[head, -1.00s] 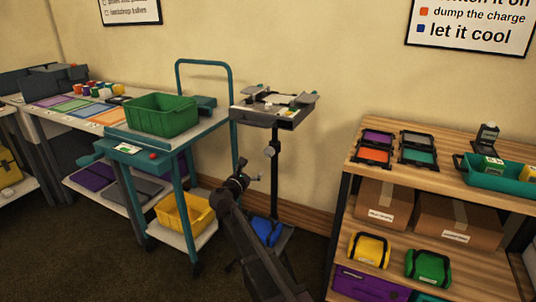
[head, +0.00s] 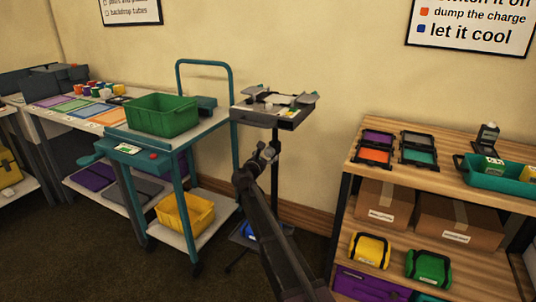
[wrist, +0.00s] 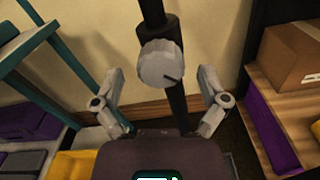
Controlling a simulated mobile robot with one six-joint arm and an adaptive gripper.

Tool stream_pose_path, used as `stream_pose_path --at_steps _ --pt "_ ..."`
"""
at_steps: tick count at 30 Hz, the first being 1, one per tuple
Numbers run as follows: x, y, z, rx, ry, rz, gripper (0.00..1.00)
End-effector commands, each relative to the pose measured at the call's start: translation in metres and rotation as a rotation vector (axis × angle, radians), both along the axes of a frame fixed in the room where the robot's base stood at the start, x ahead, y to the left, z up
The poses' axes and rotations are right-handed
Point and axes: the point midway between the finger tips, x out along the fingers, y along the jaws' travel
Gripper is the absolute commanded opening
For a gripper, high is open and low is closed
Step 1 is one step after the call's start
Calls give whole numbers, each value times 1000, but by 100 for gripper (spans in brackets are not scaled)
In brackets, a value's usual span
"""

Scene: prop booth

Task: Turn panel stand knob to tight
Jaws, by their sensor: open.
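The panel stand (head: 275,190) has a dark upright post under a small tray top (head: 270,118). My gripper (wrist: 161,84) is open, with one finger on each side of the knob and clear gaps to both. In the head view my gripper (head: 259,163) is at the post, just below the tray top, and partly hides the knob area. No tight or loose marking is readable.
A teal cart (head: 137,157) with a green crate (head: 162,114) and a yellow bin (head: 185,213) stands left of the stand. A wooden shelf (head: 450,188) with boxes and pouches stands on the right. The wall is close behind.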

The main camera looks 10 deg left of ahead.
Motion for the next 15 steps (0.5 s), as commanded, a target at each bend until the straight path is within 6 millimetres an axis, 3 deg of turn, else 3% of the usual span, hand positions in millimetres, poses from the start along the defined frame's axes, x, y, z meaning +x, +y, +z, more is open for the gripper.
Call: stream_pose_path --at_steps 6,15 --pt "12 -5 0 0 0 -1 93" --pt "13 -6 0 0 0 -1 93"
